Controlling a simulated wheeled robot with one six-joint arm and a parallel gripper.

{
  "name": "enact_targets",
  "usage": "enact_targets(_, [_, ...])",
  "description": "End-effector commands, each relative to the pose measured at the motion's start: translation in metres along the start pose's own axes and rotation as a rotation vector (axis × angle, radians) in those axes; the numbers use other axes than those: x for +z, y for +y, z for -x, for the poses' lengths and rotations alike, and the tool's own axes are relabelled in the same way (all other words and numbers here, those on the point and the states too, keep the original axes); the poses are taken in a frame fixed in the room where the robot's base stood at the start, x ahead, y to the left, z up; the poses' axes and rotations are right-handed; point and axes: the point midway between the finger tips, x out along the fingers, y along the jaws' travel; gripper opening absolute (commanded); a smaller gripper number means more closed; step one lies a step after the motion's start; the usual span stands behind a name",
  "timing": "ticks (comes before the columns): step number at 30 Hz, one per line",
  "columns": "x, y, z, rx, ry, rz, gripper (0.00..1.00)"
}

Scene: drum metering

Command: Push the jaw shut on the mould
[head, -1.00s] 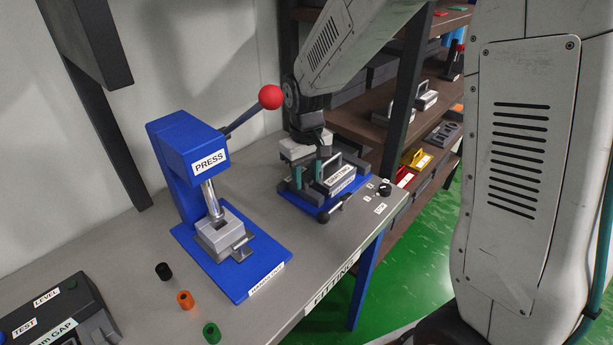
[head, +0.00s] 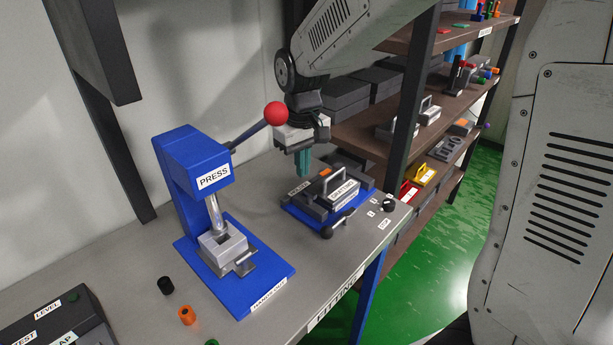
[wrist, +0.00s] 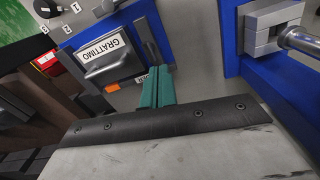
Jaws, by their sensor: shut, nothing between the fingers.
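The mould (head: 343,193) is a grey block with a loop handle and a white label, seated on a blue-based fixture (head: 297,213). It also shows in the wrist view (wrist: 100,72). The jaw appears to be the dark bar (wrist: 151,42) along the mould's side; it is partly seen in the head view (head: 303,199). I cannot tell whether it touches the mould. A lever with a black knob (head: 327,232) lies at the fixture's front. My gripper (head: 303,172) has teal fingers, shut and empty, pointing down just behind the fixture; they also show in the wrist view (wrist: 157,88).
A blue press (head: 190,165) with a red-balled lever (head: 276,113) stands left of my gripper, its ball close to my wrist. A black dial (head: 389,204) is at the right edge. Shelves (head: 385,140) stand behind.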

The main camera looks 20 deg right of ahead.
Motion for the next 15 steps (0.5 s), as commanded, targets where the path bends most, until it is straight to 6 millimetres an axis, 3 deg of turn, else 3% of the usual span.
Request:
enact_targets(1, [0.000,-0.013,0.006,0.016,0.007,0.072,0.00])
enact_targets(6, [0.003,-0.032,0.019,0.086,-0.004,0.522,0.00])
enact_targets(15, [0.010,-0.036,0.034,0.183,-0.108,1.370,0.00])
